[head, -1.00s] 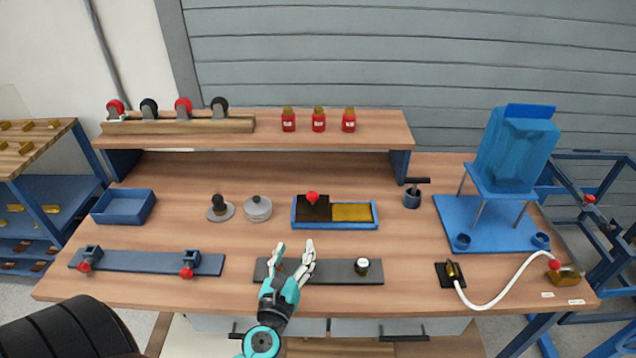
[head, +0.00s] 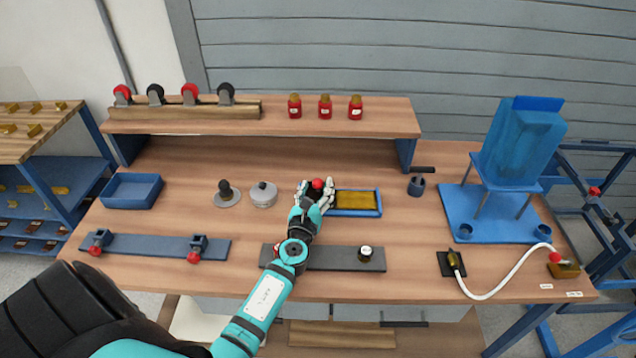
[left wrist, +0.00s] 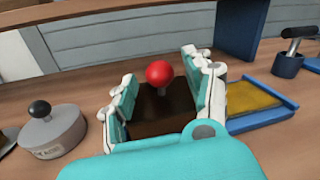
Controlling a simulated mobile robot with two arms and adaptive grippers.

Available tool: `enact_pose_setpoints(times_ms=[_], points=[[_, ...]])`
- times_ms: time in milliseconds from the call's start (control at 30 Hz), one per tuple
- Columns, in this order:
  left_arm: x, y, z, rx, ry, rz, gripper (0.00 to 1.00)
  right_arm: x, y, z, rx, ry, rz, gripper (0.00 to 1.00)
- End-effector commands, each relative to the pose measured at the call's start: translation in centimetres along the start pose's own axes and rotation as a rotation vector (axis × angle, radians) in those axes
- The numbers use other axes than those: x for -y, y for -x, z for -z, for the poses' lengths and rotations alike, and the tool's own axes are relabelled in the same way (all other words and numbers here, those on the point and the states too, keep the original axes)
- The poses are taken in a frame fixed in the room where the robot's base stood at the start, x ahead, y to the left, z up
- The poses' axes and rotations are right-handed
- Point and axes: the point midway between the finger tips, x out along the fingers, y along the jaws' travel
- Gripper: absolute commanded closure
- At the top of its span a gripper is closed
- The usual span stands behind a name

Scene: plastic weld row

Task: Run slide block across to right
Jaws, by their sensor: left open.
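The slide block is a dark brown block with a red ball knob (head: 318,184) on top. It covers the left part of a blue-rimmed tray (head: 378,214), and the yellow bed (head: 355,200) lies bare on the right. My left gripper (head: 315,188) is open, with its fingers on either side of the knob. In the left wrist view the dark block (left wrist: 158,112) and its red knob (left wrist: 159,73) show between the two open fingers (left wrist: 160,85). I cannot tell whether the fingers touch the block. My right gripper is in neither view.
A grey round lidded pot (head: 263,196) and a black-knobbed disc (head: 227,194) stand left of the tray. A dark cup with a handle (head: 416,187) stands to its right. A dark grey plate (head: 340,259) lies in front, under my arm. The raised shelf (head: 370,128) is behind.

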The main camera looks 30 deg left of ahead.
Motion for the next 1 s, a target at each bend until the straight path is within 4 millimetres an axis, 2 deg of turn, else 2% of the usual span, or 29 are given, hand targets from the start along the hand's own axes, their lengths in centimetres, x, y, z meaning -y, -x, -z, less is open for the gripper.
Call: enact_pose_setpoints(times_ms=[100,200,500,900,1000], points=[[0.0,-1.4,0.0,0.001,0.000,0.000,0.47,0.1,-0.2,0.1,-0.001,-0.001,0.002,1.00],[0.0,-1.9,0.0,0.000,0.000,-0.001,0.47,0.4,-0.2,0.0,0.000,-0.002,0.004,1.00],[0.0,-2.2,0.0,0.000,0.000,0.000,0.47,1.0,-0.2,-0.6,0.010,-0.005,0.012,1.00],[0.0,-2.1,0.0,0.000,0.000,0.000,0.98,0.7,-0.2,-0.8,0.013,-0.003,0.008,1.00],[0.0,-2.1,0.0,0.000,0.000,0.000,1.00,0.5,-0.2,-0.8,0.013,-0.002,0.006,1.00]])
